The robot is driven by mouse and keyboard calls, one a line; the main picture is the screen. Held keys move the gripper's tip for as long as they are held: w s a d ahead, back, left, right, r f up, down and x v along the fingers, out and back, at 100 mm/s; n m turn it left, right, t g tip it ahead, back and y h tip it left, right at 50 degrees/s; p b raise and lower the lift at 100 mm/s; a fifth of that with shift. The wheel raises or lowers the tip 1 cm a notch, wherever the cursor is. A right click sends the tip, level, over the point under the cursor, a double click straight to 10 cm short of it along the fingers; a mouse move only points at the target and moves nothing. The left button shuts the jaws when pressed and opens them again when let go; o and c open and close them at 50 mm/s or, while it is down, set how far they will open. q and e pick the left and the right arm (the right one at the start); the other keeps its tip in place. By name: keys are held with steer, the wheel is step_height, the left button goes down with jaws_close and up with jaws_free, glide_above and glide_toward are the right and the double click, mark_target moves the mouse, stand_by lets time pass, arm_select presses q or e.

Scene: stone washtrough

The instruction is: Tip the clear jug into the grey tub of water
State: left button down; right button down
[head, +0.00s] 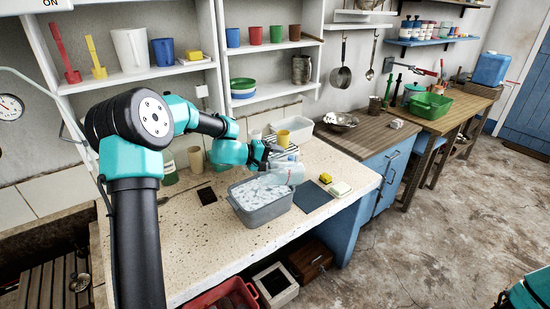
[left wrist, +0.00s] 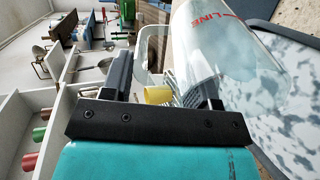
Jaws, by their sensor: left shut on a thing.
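The clear jug (head: 287,173), with red lettering, is held over the right part of the grey tub (head: 266,216). It looks tilted in the head view; the amount of water inside is hard to tell. The tub sits on the speckled stone counter, with a mottled white and grey-blue water surface. My left gripper (head: 268,156) is shut on the jug at its handle side. In the left wrist view the jug (left wrist: 222,45) fills the upper middle, beside the fingers, with the tub's water behind it. My right gripper is out of view.
A yellow cup (head: 283,138) and a white basin (head: 296,128) stand behind the jug.

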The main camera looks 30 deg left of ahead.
arm_select(q)
steer(key=shift+s+a+f+t+h, duration=0.4)
steer(key=shift+s+a+t+h, duration=0.3)
steer(key=shift+s, duration=0.05)
steer(key=shift+a, duration=0.1)
